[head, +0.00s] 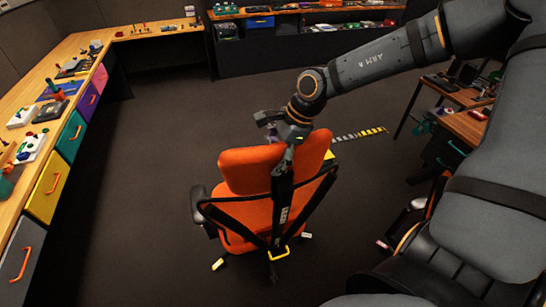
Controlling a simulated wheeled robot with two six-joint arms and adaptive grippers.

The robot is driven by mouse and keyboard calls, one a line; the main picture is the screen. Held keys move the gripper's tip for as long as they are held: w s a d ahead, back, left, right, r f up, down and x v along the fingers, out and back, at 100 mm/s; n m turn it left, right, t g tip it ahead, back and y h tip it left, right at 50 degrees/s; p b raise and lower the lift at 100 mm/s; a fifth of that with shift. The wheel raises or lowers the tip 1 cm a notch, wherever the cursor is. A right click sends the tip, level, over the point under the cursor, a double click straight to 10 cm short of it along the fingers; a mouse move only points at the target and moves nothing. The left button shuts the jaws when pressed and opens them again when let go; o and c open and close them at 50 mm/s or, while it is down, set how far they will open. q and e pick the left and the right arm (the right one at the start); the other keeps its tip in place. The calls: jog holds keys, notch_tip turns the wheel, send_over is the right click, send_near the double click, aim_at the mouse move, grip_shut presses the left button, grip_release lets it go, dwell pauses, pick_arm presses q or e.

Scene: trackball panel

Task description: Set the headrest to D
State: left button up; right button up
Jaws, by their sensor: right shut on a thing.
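An orange office chair (250,215) with a black frame stands on the dark floor in the middle of the head view. An orange padded part, which looks like the headrest (250,168), is at its top. A black upright (281,205) with a small white label runs down the chair from there. My right gripper (288,146) is shut at the top of this upright, on what seems to be the headrest's edge or mount. The gripper hides the exact contact. No letter D or setting mark is readable. My left gripper is not in view.
A striped black, white and yellow strip (362,134) sticks out to the right of the chair. A long workbench (100,62) with coloured drawers lines the left. A shelf unit (300,50) stands at the back and a desk (465,125) at the right. Floor left of the chair is clear.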

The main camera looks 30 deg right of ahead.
aim_at(269, 145)
jog(key=shift+s+a+f, duration=0.1)
jog(key=shift+s+f, duration=0.1)
jog(key=shift+s, duration=0.05)
jog(key=shift+c, duration=1.3)
jog(key=shift+r, duration=0.25)
jog(key=r+p, duration=0.1)
jog(key=r, duration=0.2)
jog(key=r+p, duration=0.1)
jog(key=r, duration=0.2)
jog(key=r+p, duration=0.1)
jog(key=r, duration=0.2)
jog(key=shift+s, duration=0.35)
jog(key=shift+c, duration=1.1)
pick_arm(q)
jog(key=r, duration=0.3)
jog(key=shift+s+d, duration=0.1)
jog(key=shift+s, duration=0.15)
pick_arm(e)
jog(key=o, duration=1.3)
jog(key=shift+c, duration=0.2)
jog(key=shift+o, duration=0.5)
jog(key=shift+s+r, duration=0.15)
jog(key=shift+s, duration=0.1)
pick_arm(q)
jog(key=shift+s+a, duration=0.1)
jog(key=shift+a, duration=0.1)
pick_arm(e)
jog(key=shift+w, duration=0.15)
